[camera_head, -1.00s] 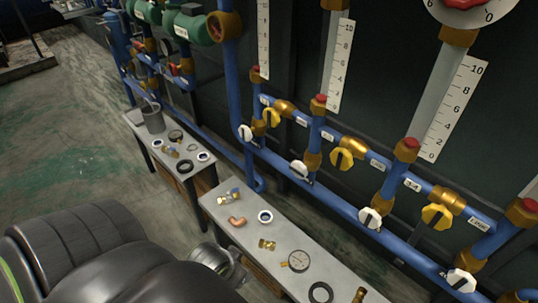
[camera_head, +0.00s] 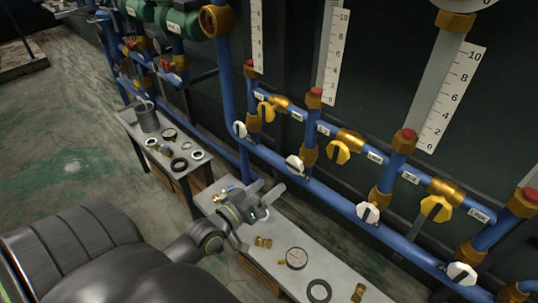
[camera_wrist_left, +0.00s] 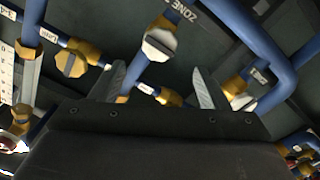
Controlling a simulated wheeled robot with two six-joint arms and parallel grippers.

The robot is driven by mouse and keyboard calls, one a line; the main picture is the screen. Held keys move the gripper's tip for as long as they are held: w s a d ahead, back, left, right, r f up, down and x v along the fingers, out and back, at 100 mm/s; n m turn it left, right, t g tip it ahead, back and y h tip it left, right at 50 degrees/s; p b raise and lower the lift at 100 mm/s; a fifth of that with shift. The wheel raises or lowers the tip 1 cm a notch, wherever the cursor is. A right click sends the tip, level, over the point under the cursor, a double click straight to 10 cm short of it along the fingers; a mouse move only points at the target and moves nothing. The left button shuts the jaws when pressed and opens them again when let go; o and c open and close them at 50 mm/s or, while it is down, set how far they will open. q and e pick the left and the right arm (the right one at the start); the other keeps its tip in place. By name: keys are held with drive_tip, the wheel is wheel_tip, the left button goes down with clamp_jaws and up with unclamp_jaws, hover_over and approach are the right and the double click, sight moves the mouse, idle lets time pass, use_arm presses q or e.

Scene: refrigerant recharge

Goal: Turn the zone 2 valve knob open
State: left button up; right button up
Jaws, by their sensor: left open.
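White valve knobs line the lower blue pipe in the head view: one at the far left (camera_head: 240,129), one to its right (camera_head: 294,162), and others further right (camera_head: 368,212) (camera_head: 461,274). Their zone numbers are too small to read there, so I cannot tell which is zone 2. In the left wrist view a white knob (camera_wrist_left: 160,45) sits beside a label starting "ZONE", its number unclear; another white knob (camera_wrist_left: 243,102) is at the right. My left gripper (camera_head: 268,191) is open and empty, above the bench and apart from the knobs. My right gripper is not seen.
Yellow knobs (camera_head: 265,111) (camera_head: 339,152) (camera_head: 436,208) sit on the upper blue pipes. The grey bench (camera_head: 345,275) below holds a gauge (camera_head: 296,258), a black ring (camera_head: 319,291) and brass fittings (camera_head: 263,242). A second bench with a coil (camera_head: 147,118) stands at left.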

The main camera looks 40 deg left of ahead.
sight(293, 166)
use_arm(q)
drive_tip(key=w, duration=0.9)
drive_tip(key=shift+d, duration=0.3)
drive_tip(key=shift+w, duration=0.2)
drive_tip(key=shift+c, duration=0.4)
drive_tip(key=c, duration=0.9)
drive_tip(key=shift+r+n+p, duration=0.15)
drive_tip(key=shift+n+p, duration=0.2)
drive_tip(key=shift+n, duration=0.65)
drive_tip(key=n, duration=0.2)
drive_tip(key=shift+n, duration=0.3)
